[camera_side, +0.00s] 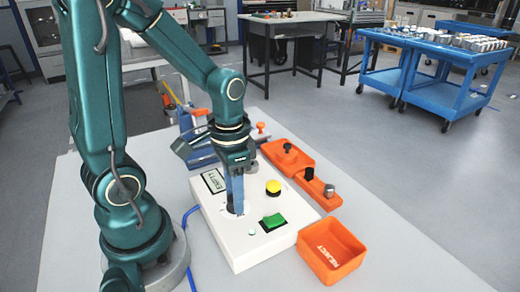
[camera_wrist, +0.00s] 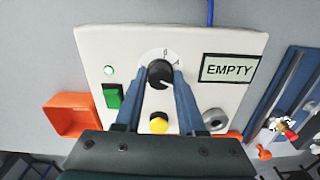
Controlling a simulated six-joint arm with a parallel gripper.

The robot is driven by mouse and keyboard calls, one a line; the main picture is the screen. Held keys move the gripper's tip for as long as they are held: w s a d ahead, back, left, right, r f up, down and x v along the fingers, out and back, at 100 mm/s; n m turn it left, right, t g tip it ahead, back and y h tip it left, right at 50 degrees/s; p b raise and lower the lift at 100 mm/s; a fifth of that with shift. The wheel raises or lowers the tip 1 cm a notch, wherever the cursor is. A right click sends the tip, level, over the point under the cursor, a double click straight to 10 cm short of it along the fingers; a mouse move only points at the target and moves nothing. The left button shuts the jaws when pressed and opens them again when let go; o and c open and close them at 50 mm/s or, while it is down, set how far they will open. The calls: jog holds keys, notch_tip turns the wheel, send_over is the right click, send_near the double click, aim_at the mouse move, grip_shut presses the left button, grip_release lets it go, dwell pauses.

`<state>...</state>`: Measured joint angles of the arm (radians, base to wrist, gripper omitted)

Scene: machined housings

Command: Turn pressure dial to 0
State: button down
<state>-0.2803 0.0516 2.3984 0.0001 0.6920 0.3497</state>
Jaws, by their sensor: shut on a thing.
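The pressure dial is a black round knob (camera_wrist: 159,74) on a pale round scale on the white control box (camera_wrist: 100,45). Small marks show at the top and upper right of the scale in the wrist view. They are too small to read surely, and I cannot tell where the knob points. My gripper (camera_wrist: 160,78) points down with its blue fingers on either side of the knob, shut on it. In the side view my gripper (camera_side: 236,205) stands over the box (camera_side: 232,250), and its fingers hide the knob.
The box top carries a green switch (camera_side: 273,222), a yellow button (camera_side: 273,187), a small lit lamp (camera_wrist: 109,70) and an EMPTY display (camera_wrist: 229,69). An orange REJECT bin (camera_side: 345,240) and an orange fixture (camera_side: 290,160) stand right of the box. A blue cable lies left.

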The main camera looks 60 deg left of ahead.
jog(key=m, duration=0.6)
jog(key=shift+m, duration=0.4)
dwell(0.4)
jog(key=c, duration=0.5)
grip_release()
jog(key=shift+r, duration=2.6)
jog(key=shift+d, duration=0.1)
